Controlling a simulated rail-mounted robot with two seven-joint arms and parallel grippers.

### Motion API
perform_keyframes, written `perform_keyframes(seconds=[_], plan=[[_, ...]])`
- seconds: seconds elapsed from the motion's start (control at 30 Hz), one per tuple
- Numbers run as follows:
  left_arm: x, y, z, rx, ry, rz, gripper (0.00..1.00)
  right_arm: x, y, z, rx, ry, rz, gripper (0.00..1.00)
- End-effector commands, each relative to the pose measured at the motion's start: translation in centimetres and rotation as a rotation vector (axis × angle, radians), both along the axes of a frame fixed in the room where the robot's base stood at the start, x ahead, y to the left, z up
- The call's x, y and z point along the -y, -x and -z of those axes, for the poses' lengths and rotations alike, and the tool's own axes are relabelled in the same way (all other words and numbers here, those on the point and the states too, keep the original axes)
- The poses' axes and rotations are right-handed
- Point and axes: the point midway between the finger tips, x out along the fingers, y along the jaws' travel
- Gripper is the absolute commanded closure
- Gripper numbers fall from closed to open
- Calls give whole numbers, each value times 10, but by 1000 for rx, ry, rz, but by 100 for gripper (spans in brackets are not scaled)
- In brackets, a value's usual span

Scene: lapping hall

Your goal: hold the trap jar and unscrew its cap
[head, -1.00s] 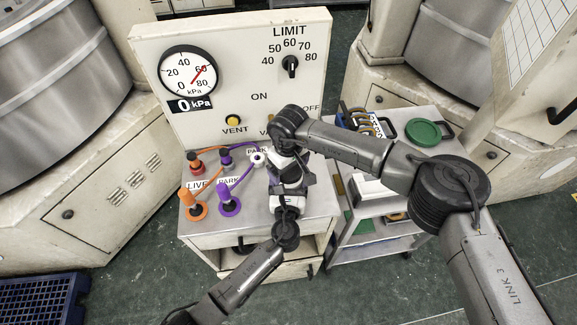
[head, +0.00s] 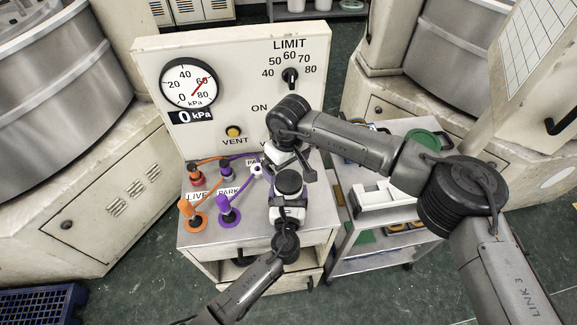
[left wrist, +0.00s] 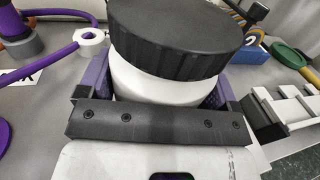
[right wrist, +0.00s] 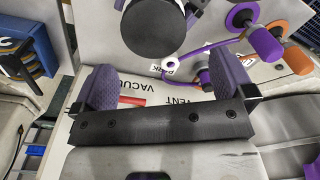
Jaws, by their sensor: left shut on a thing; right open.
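The trap jar is a white jar (left wrist: 165,86) with a ribbed black cap (left wrist: 178,35). My left gripper (head: 288,205) is shut on the jar body, its purple pads on either side of it in the left wrist view. The jar stands upright at the front of the bench top, its black cap (head: 288,181) on top. How tight the cap sits cannot be told. My right gripper (head: 284,160) is just behind the jar, toward the panel. In the right wrist view its purple pads (right wrist: 165,88) are apart and empty, with the cap (right wrist: 152,27) beyond them.
A panel (head: 240,70) with a gauge (head: 188,83) stands behind the bench. Orange (head: 194,218) and purple (head: 228,212) hose plugs stand left of the jar. A cart (head: 345,225) with a white tray (head: 383,198) and a green disc (head: 422,139) is at the right.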

Motion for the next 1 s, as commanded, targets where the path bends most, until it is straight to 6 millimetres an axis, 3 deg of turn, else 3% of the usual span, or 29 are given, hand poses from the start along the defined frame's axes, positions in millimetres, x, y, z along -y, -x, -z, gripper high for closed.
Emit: perform_keyframes(seconds=[0.17, 1.0], plan=[[0, 0, 0, -1, 0, 0, 81, -1, -1, -10, -8, -12, 247, 0], [0, 0, 0, 0, 0, 0, 81, 3, 1, -21, -67, 0, 1930, 0]])
